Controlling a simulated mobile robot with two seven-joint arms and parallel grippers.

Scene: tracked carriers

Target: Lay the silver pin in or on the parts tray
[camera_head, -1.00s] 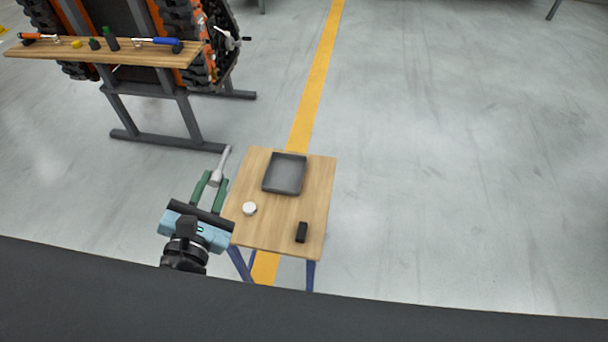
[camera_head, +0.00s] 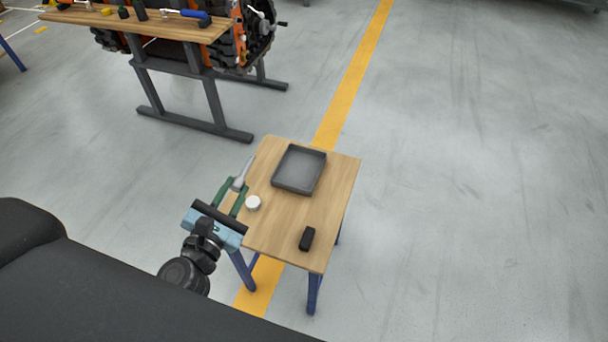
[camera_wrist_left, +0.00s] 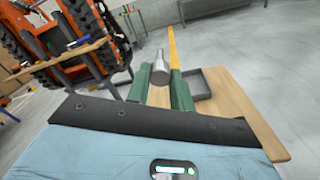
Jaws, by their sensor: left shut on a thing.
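The silver pin (camera_head: 243,171) is held between the green fingers of my left gripper (camera_head: 236,187), which is shut on it. The pin points away from the gripper, over or beside the left edge of the small wooden table. It also shows between the fingers in the left wrist view (camera_wrist_left: 160,66). The parts tray (camera_head: 299,188), dark grey, shallow and empty, lies on the far part of the table, to the right of the pin and apart from it. In the left wrist view the tray (camera_wrist_left: 200,95) is partly hidden behind the right finger. My right gripper is not in view.
On the small table (camera_head: 285,220) are a white round object (camera_head: 253,203) near the left edge and a black block (camera_head: 307,238) near the front. A long workbench (camera_head: 170,27) with several tools stands at the back left beside an orange tracked machine. Floor to the right is clear.

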